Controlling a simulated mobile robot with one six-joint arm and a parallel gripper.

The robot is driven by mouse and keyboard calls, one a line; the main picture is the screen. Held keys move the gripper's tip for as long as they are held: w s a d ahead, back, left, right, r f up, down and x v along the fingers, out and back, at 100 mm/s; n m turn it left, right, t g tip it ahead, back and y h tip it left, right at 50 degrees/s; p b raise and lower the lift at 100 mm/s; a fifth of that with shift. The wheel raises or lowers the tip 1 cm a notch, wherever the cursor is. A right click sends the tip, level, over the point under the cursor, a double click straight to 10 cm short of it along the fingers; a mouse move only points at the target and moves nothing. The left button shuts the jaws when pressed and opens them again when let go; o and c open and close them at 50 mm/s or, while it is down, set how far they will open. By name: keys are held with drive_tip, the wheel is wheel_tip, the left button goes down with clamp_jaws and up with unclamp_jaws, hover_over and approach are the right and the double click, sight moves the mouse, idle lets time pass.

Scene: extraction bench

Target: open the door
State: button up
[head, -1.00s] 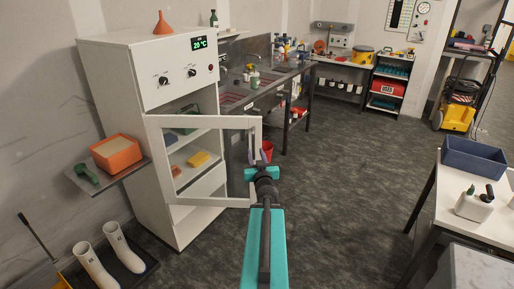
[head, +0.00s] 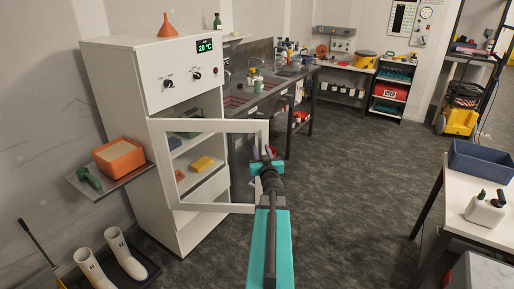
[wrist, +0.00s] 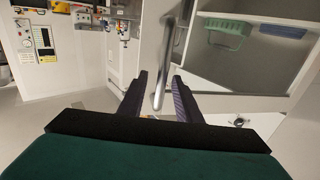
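The door (head: 210,126) is a white frame around a clear pane on the white cabinet (head: 120,75). It stands swung open, out into the room. My gripper (head: 265,150) is at the door's free edge, on the right in the head view. In the wrist view, the metal bar handle (wrist: 168,60) runs down between the two dark fingers of my gripper (wrist: 158,95). The fingers are apart, with a gap showing on each side of the bar, so they do not appear clamped on it. The handle is hard to make out in the head view.
Shelves inside the cabinet hold a yellow item (head: 202,163) and a green basket (wrist: 225,32). A wall shelf with an orange bin (head: 120,158) and white boots (head: 125,258) are at left. A sink bench (head: 265,90) stands behind the door. Floor right of it is clear.

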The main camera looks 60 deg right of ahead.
drive_tip(key=shift+x, duration=1.1)
drive_tip(key=shift+w+a, duration=0.15)
drive_tip(key=shift+c, duration=0.4)
